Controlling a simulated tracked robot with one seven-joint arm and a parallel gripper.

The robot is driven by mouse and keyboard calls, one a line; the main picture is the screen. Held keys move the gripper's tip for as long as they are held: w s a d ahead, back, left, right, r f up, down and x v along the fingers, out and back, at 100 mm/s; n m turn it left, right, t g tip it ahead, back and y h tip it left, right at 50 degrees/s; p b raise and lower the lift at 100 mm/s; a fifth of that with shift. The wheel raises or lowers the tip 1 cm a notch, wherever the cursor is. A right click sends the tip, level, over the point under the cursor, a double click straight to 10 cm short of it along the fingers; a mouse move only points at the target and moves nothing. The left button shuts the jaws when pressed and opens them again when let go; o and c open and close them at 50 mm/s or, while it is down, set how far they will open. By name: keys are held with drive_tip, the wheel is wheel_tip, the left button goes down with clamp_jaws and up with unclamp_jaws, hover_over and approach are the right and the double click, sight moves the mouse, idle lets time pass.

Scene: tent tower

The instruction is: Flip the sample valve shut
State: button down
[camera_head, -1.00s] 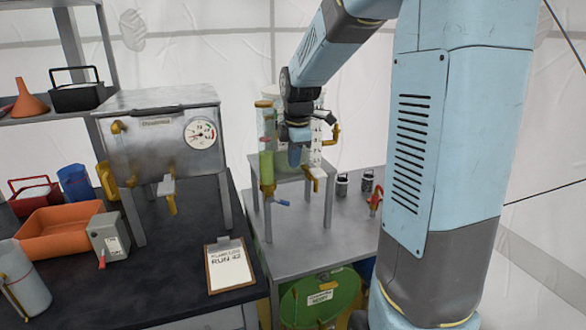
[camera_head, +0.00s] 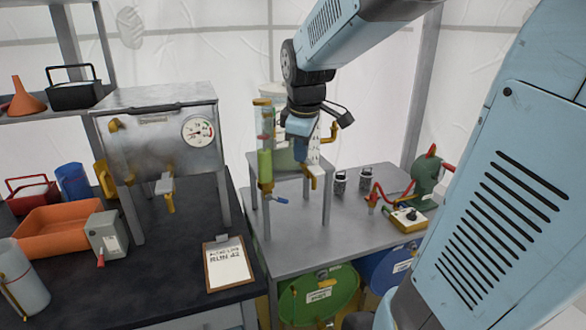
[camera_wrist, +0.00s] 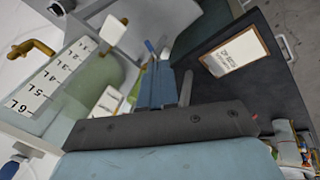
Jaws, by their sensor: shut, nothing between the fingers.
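A clear column with green liquid (camera_head: 265,150) stands on a small grey stand, with a brass fitting at its base. A small blue lever (camera_head: 279,200) sticks out to the right from that fitting. It is the likely sample valve, though no label is readable. My gripper (camera_head: 300,156) is shut and empty, pointing down just right of the column, above and apart from the lever. In the wrist view its fingers (camera_wrist: 163,72) point toward a small blue tip (camera_wrist: 150,46); I cannot tell whether they touch.
A white container with a litre scale (camera_wrist: 48,95) stands behind my gripper. A steel tank with a gauge (camera_head: 160,135) and a clipboard (camera_head: 228,264) are to the left. Drums sit below.

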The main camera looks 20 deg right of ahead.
drive_tip(key=s+r+m+t, duration=0.1)
drive_tip(key=s+m+t, duration=0.1)
drive_tip(key=s+m, duration=0.8)
drive_tip(key=shift+s+a+r+m+y, duration=0.2)
drive_tip(key=shift+s+m+y, duration=0.15)
drive_tip(key=shift+s, duration=2.35)
